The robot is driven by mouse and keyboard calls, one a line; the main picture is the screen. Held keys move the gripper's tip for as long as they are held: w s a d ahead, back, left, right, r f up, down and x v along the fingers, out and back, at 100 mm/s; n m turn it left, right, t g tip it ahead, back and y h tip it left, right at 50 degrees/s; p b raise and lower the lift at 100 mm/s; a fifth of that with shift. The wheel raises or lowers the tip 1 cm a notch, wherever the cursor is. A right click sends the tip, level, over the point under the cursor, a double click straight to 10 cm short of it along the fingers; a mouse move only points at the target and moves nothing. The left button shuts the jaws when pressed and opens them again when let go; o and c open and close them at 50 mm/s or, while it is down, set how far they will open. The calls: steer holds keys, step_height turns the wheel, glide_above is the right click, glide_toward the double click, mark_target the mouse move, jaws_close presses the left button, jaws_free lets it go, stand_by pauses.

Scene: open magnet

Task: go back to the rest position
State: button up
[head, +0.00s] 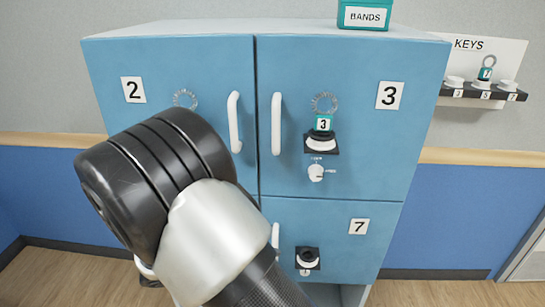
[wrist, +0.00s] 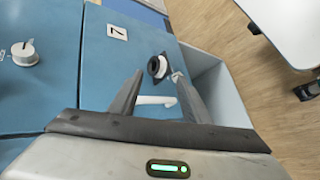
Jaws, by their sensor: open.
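My gripper (wrist: 158,82) is open, with nothing held between its fingers. It faces the blue cabinet front near door 7. The white handle (wrist: 155,100) of that door shows between the fingers; I cannot tell how close it is. In the head view my arm covers the gripper and the lower left of the cabinet (head: 345,62).
Door 7 has a round holder (head: 307,257) and a lock. A teal BANDS box (head: 364,15) stands on the cabinet. A KEYS rack (head: 483,92) with another teal tag (head: 485,73) is on the right wall. A white table (wrist: 290,30) stands beyond open wooden floor (wrist: 240,95).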

steer(key=s+d+r+m+y, duration=0.45)
steer(key=s+d+r, duration=0.3)
steer(key=r, duration=0.45)
steer(key=s+d+r+m+y, duration=0.4)
steer(key=s+d+r+y, duration=0.2)
steer(key=d+r, duration=0.4)
step_height(320, 180, up, 14)
steer(key=a+p, duration=0.1)
steer(key=p, duration=1.2)
steer(key=shift+a, duration=0.2)
steer(key=shift+r, duration=0.1)
